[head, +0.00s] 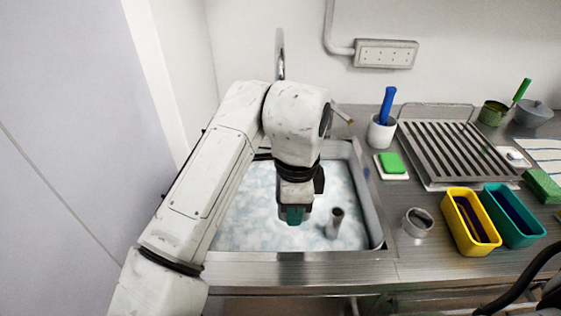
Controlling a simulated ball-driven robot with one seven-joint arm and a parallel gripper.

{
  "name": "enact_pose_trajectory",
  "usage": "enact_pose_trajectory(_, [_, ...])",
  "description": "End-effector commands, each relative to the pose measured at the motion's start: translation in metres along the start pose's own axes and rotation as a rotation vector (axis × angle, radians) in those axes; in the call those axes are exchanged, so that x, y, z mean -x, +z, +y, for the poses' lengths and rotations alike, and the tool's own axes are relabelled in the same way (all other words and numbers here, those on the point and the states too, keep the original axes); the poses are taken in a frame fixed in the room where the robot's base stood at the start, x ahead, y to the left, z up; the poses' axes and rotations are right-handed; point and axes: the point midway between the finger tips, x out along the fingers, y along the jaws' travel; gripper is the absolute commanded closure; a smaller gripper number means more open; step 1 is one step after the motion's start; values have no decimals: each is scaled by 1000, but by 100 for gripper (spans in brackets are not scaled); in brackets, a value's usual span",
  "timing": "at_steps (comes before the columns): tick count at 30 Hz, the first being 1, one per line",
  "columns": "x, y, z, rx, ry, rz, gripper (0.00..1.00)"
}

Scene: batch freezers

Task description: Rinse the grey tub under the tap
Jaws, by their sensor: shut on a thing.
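The sink (372,212) is full of foamy, pale blue water. The tap (281,62) rises behind it at the wall, its lower part hidden by my arm. A grey rounded vessel (534,113) stands at the far right of the counter. I cannot tell whether it is the grey tub.
A grey upright pipe (335,222) stands in the sink. On the counter to the right are a metal ring (417,222), a yellow tub (461,238), a teal tub (522,235), a green sponge (391,162), a white cup (381,134) and a slatted drainer (455,150).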

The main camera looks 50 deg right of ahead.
Motion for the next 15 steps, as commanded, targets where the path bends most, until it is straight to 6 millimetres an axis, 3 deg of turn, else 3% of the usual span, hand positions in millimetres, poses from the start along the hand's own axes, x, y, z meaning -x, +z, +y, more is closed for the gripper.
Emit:
enact_pose_trajectory(8, [1, 0, 0, 0, 0, 0, 100])
enact_pose_trajectory(15, [14, -4, 13, -1, -1, 0, 100])
